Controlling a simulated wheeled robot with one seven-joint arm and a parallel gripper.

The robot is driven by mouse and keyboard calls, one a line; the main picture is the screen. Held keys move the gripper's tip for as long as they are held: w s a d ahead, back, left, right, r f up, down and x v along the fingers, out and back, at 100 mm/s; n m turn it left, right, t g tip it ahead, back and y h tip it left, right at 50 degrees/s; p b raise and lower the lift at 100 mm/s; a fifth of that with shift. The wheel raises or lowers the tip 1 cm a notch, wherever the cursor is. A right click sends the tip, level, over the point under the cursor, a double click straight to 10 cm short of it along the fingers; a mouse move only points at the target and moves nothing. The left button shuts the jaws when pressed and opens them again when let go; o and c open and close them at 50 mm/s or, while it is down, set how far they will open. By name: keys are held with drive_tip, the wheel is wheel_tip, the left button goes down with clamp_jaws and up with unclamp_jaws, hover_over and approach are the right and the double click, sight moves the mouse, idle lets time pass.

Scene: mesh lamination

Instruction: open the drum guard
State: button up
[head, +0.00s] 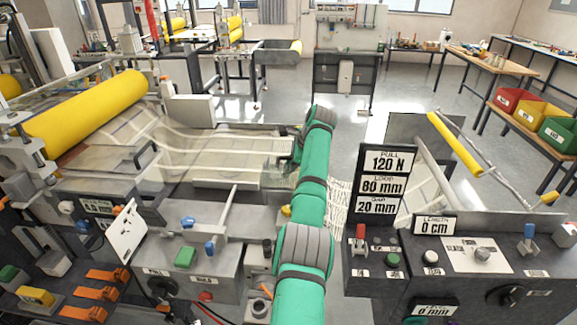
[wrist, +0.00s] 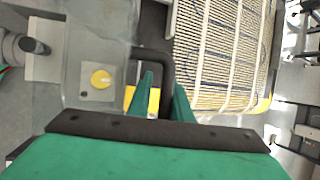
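In the wrist view, my gripper (wrist: 164,85) has its two green fingers apart. A dark bent handle bar (wrist: 166,66) runs down between them, with a gap visible beside the left finger. I cannot tell whether the right finger touches the bar. The drum guard is hard to make out; a clear panel (head: 215,142) covers the pale mesh in the head view, and I cannot tell for sure that it is the guard. In the head view my green arm reaches up to the panel's right end and hides most of the gripper.
A yellow roller (head: 85,115) lies at left. Control boxes (head: 185,258) and a right-hand console (head: 460,265) flank my arm.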

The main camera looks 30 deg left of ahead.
drive_tip(key=shift+r, duration=0.4)
drive_tip(key=v, duration=1)
drive_tip(key=shift+d+r, duration=0.15)
drive_tip(key=shift+r, duration=0.05)
